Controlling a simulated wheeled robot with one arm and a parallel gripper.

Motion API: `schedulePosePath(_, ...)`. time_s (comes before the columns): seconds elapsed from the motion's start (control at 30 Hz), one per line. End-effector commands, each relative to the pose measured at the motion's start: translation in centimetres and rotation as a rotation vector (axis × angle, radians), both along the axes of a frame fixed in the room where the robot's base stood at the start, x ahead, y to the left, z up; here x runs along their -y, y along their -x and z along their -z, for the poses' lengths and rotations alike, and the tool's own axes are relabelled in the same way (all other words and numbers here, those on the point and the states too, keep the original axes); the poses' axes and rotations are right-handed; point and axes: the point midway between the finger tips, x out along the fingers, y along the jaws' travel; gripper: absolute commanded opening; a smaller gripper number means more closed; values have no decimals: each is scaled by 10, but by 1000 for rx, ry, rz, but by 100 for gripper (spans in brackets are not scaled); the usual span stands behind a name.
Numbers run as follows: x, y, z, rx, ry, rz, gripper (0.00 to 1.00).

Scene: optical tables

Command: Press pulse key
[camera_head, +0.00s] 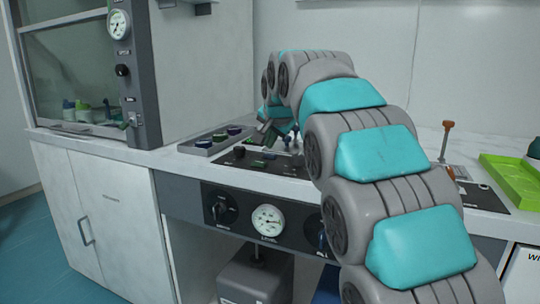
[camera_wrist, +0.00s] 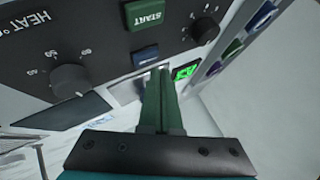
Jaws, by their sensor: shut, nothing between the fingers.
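My gripper (camera_wrist: 160,72) is shut and empty, its two green fingers together and pointing at a dark control panel (camera_wrist: 105,25). A small blue key (camera_wrist: 145,56) is just beyond and left of the fingertips in the wrist view. Its label is too small to read, so I cannot tell if it is the pulse key. I cannot tell whether the fingertips touch anything. A green START key (camera_wrist: 144,13) lies farther off. In the head view my arm hides much of the panel (camera_head: 262,162) and most of my gripper.
A HEAT knob (camera_wrist: 70,80) is left of the fingers and another knob (camera_wrist: 205,30) is to the right. A lit green display (camera_wrist: 186,72) is close by the fingertips. A grey tray (camera_head: 196,147) stands left of the panel in the head view; a green tray (camera_head: 512,184) is at right.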

Motion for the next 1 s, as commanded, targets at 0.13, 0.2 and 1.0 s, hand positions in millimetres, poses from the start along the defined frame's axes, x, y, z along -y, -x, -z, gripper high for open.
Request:
schedulePosePath(0.13, 0, 0, 3, 0, 0, 0, 0)
schedulePosePath(0.2, 0, 0, 5, 0, 0, 0, 0)
schedulePosePath(1.0, 0, 0, 12, 0, 0, 0, 0)
